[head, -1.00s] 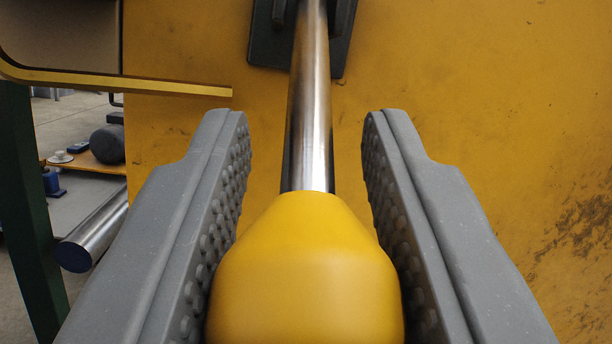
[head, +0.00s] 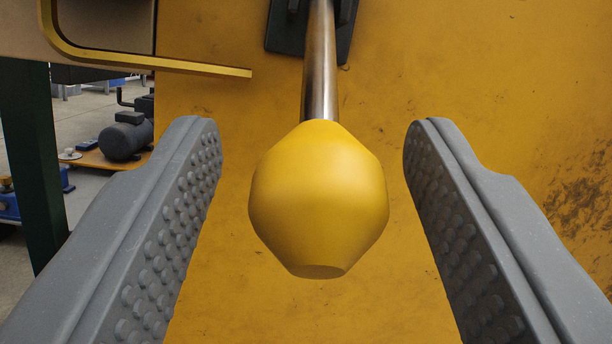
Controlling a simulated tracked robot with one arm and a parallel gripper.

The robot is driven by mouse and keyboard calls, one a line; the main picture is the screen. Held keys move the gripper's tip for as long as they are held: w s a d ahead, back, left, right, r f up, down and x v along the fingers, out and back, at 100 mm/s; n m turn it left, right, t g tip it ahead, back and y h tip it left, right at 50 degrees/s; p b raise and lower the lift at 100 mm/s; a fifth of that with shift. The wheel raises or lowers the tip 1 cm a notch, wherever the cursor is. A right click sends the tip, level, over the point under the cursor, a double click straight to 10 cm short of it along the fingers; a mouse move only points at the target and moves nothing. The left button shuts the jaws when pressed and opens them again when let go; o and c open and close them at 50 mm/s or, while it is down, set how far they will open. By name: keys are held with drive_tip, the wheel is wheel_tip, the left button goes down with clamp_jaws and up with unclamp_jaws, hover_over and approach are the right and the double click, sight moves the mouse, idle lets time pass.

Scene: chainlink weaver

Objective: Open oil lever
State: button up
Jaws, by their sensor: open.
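The oil lever is a shiny metal rod (head: 320,70) with a faceted yellow knob (head: 318,200) on its near end. The rod runs up to a dark bracket (head: 283,35) on a yellow panel. The rod points toward the camera and down in the picture. My gripper (head: 312,135) is open, with one grey studded finger on each side of the knob. There is a clear gap between the knob and each finger, and neither finger touches it.
The worn yellow panel (head: 470,90) fills the background behind the lever. A yellow-edged bent rim (head: 160,63) juts in at the upper left, near the left fingertip. A dark green post (head: 32,150) stands at the far left, with a compressor-like machine (head: 125,137) beyond.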

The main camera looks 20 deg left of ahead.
drive_tip(key=p+v, duration=0.2)
drive_tip(key=v, duration=0.8)
drive_tip(key=shift+s+f, duration=0.25)
drive_tip(key=shift+s, duration=0.1)
